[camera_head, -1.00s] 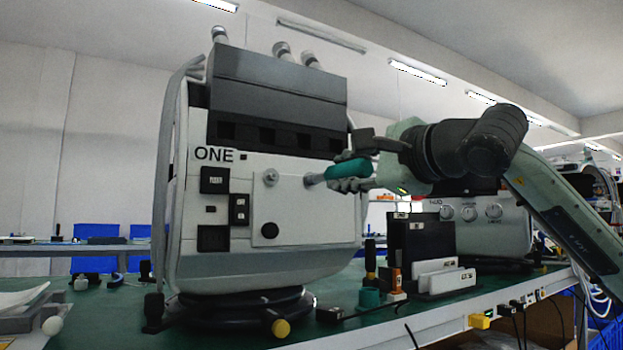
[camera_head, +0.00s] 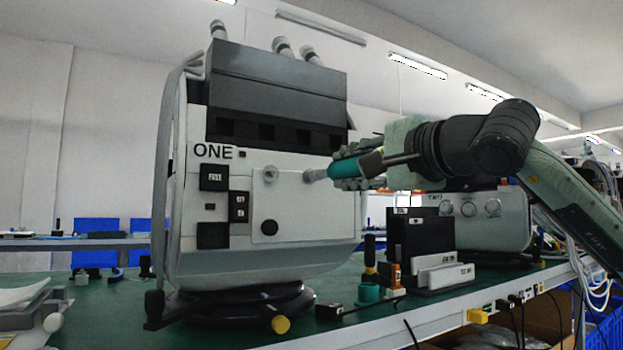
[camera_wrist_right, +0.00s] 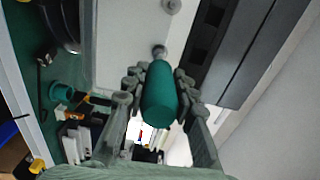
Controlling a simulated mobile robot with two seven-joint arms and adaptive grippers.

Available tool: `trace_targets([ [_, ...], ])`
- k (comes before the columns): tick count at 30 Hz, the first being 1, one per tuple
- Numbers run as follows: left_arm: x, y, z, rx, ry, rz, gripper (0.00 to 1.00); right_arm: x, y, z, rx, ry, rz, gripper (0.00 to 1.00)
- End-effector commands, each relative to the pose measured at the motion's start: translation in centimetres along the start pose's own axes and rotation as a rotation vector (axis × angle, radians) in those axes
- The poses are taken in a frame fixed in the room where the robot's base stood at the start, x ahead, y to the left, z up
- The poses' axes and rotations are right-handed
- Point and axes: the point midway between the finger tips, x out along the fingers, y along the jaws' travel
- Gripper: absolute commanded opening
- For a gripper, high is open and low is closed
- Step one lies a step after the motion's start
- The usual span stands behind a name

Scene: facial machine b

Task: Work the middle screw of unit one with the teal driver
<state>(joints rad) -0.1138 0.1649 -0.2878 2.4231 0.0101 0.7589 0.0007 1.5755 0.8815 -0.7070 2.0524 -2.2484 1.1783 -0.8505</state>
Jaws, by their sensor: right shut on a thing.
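Unit one (camera_head: 240,262) is a pale machine with a dark top, marked ONE. My right gripper (camera_head: 350,170) is shut around the teal driver (camera_head: 343,168), held roughly level and pointing left at the unit's front panel. The driver's tip end meets or nearly meets a round grey screw (camera_head: 309,176) on that panel; the exact contact is too small to tell. Another round screw (camera_head: 270,174) is to its left, clear of the driver. In the right wrist view the teal handle (camera_wrist_right: 160,95) lies between the fingers, its far end at a grey screw head (camera_wrist_right: 159,51). My left gripper is out of view.
Unit two (camera_head: 495,221) stands behind my right arm. A black holder (camera_head: 410,230) with white labelled blocks, a teal ring (camera_head: 369,293) and an orange-topped item (camera_head: 393,274) sit below my gripper. A yellow-ended part (camera_head: 281,325) lies at the unit's base.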

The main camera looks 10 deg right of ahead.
Motion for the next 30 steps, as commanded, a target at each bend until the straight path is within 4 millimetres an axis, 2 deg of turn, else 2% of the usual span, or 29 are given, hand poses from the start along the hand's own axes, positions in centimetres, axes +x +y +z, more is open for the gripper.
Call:
trace_targets([
  [5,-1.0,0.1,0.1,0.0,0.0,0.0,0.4,-0.2,0.3,0.1,0.072,-0.002,-0.003,0.0],
  [12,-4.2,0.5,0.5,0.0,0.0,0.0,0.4,-0.2,0.4,0.1,0.58,-0.005,0.0,0.0],
  [21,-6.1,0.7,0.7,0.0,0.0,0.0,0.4,-0.2,-0.1,-0.1,1.18,-0.004,0.001,0.0],
  [25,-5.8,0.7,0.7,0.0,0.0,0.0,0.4,-0.2,-0.3,-0.1,1.293,-0.003,0.002,0.0],
  [30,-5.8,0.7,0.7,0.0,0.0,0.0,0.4,-0.3,-0.4,-0.2,1.304,-0.002,0.0,0.0],
])
